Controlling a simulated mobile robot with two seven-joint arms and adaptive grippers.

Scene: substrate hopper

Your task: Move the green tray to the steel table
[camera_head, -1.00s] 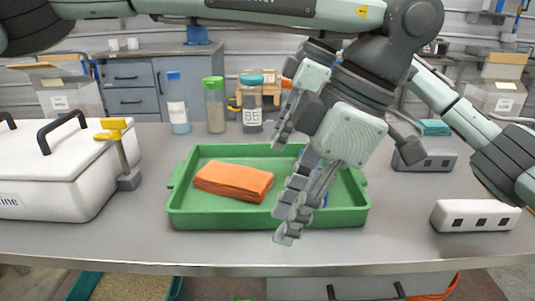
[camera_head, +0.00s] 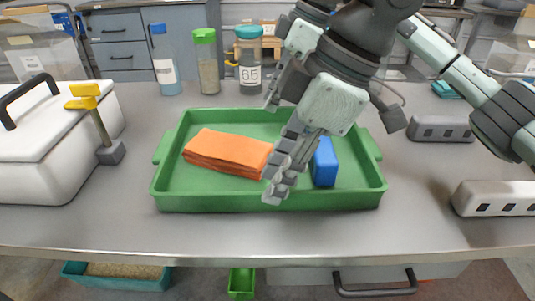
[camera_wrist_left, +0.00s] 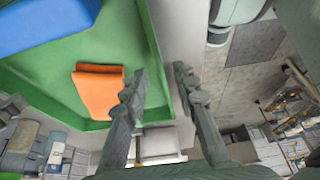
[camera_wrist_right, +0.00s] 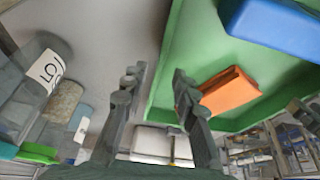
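The green tray (camera_head: 330,201) sits on a grey metal-topped table (camera_head: 300,236). An orange folded cloth (camera_head: 226,153) and a blue block (camera_head: 325,162) lie in it. My left gripper (camera_head: 279,176) is over the tray's near side. In the left wrist view its open fingers (camera_wrist_left: 158,88) are either side of the near wall, with nothing clamped. My right gripper (camera_head: 273,92) is at the far side, partly hidden by the arm. In the right wrist view its open fingers (camera_wrist_right: 157,85) are either side of the far wall. I cannot tell which table is the steel one.
A white cooler box (camera_head: 50,145) and a yellow-handled tool (camera_head: 95,110) stand left of the tray. Several bottles, including a jar labelled 65 (camera_head: 249,65), stand behind it. Power strips (camera_head: 497,198) lie at right. Bins (camera_head: 115,275) are below the table's front edge.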

